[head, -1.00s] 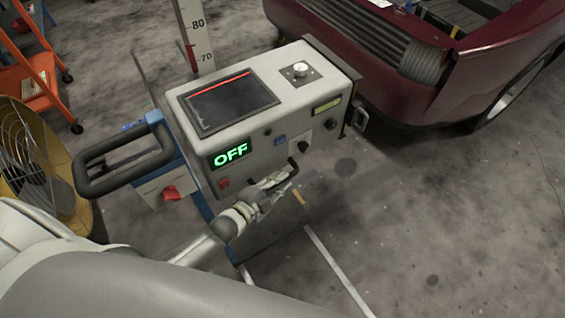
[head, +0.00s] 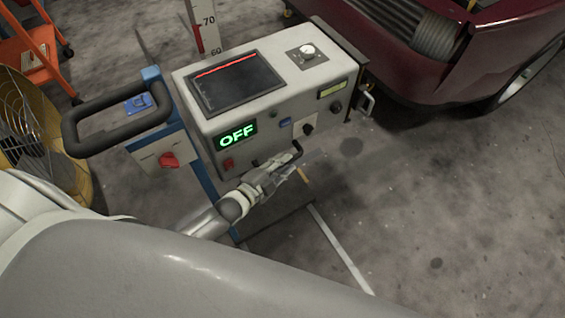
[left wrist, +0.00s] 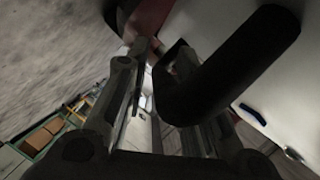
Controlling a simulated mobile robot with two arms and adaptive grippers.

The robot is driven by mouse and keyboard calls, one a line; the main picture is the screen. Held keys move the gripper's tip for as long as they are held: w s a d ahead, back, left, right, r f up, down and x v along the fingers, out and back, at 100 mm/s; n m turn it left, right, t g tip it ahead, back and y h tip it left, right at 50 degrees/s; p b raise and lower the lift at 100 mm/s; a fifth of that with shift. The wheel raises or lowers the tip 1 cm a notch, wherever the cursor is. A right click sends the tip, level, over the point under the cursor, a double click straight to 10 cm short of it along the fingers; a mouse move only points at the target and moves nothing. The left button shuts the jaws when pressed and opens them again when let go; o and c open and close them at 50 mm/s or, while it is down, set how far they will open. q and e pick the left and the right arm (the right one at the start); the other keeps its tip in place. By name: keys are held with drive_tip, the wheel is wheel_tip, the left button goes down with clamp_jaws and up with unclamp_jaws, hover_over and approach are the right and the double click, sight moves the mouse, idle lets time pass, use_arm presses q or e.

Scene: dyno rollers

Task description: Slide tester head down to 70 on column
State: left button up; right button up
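The tester head (head: 265,105) is a pale grey box with a dark screen and a green "OFF" display. It sits on the white scale column (head: 212,30) behind it. The numbers 70 and, just above the box's back edge, 60 show there. A red mark (head: 199,40) on the column lies just below the 70. My left gripper (head: 285,168) is at the black handle on the box's front face, with its fingers around the handle. The handle (left wrist: 235,65) looms dark between the fingers in the left wrist view, partly hiding one. My right gripper is not in view.
A black push bar (head: 120,125) and a blue-framed panel with a red switch (head: 169,160) stand at the left. A yellow fan (head: 35,135) and orange steps (head: 30,55) are beyond. A dark red car (head: 440,70) stands behind right. The floor at right is clear.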

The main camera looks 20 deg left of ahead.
use_arm(q)
drive_tip(key=shift+o, duration=0.7)
drive_tip(key=shift+r, duration=0.1)
drive_tip(key=v, duration=1.2)
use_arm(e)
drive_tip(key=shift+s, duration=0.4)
